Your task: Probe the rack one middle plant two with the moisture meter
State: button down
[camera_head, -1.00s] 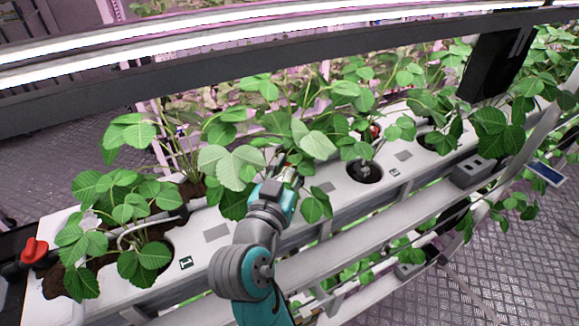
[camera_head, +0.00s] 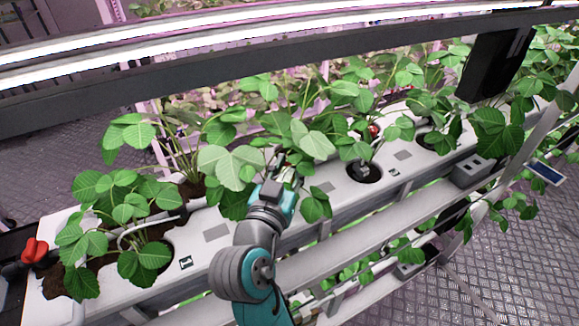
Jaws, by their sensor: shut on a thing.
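A white planting trough (camera_head: 215,232) runs from lower left to upper right and holds several green leafy plants in holes. A plant (camera_head: 232,168) in the middle of the trough spreads its leaves over the end of my arm. My gripper (camera_head: 285,165) is among these leaves, its fingertips mostly hidden. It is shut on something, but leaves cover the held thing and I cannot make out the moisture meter. Another plant (camera_head: 120,215) stands to the left, and one more (camera_head: 360,140) to the right by a dark open hole (camera_head: 366,172).
A lit lamp bar (camera_head: 290,38) and a dark beam (camera_head: 250,85) cross above the plants. A red valve handle (camera_head: 35,250) sits at the trough's left end. Grey rails (camera_head: 380,220) run along the front. A grey box (camera_head: 473,170) is mounted at the right.

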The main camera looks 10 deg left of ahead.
jog(key=shift+w+a+f, duration=0.1)
jog(key=shift+f, duration=0.55)
jog(key=shift+w+r, duration=0.1)
jog(key=shift+r, duration=2.65)
